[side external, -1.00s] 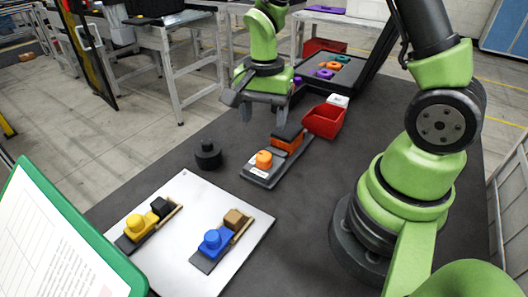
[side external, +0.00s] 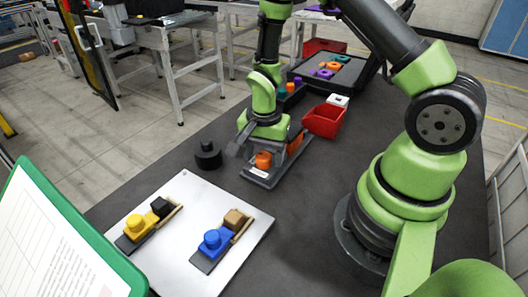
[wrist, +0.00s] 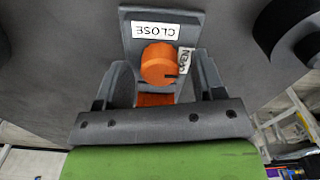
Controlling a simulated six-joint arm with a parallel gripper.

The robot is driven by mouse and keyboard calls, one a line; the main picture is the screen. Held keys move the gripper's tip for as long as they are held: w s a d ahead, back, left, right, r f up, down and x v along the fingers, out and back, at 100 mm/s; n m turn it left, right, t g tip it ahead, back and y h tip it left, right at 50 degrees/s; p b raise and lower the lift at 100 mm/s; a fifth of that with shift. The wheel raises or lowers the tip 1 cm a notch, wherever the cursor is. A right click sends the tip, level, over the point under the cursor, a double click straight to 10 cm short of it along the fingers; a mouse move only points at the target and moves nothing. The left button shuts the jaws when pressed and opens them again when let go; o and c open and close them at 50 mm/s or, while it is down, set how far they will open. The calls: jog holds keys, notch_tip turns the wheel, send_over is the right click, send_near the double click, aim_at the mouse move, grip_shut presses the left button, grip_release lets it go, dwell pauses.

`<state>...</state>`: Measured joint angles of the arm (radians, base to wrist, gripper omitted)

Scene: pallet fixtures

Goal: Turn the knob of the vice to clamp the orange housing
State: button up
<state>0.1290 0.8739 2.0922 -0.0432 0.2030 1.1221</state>
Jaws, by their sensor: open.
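The vice (side external: 259,180) lies on the dark table, with its round orange knob (side external: 263,160) at the near end. In the wrist view the knob (wrist: 160,63) sits between white labels reading CLOSE and OPEN, with a dark mark on its face. The orange housing (side external: 295,143) is behind the knob, partly hidden by my gripper; a strip of the housing (wrist: 155,99) shows in the wrist view. My gripper (wrist: 164,72) is open, one finger on each side of the knob with gaps visible. I cannot tell its exact height over the knob.
A black cylindrical part (side external: 208,156) stands left of the vice. A red bin (side external: 325,120) is close behind on the right. A white plate (side external: 180,252) with yellow and blue knobbed fixtures lies in front. A dark tray (side external: 336,75) with coloured parts is at the back.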

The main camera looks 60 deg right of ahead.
jog(key=c, duration=0.9)
jog(key=shift+c, duration=0.2)
jog(key=n, duration=0.4)
jog(key=shift+n, duration=0.4)
jog(key=n, duration=0.4)
jog(key=shift+n, duration=0.3)
jog(key=n, duration=0.4)
jog(key=shift+w, duration=0.1)
jog(key=shift+n, duration=2.2)
jog(key=o, duration=0.9)
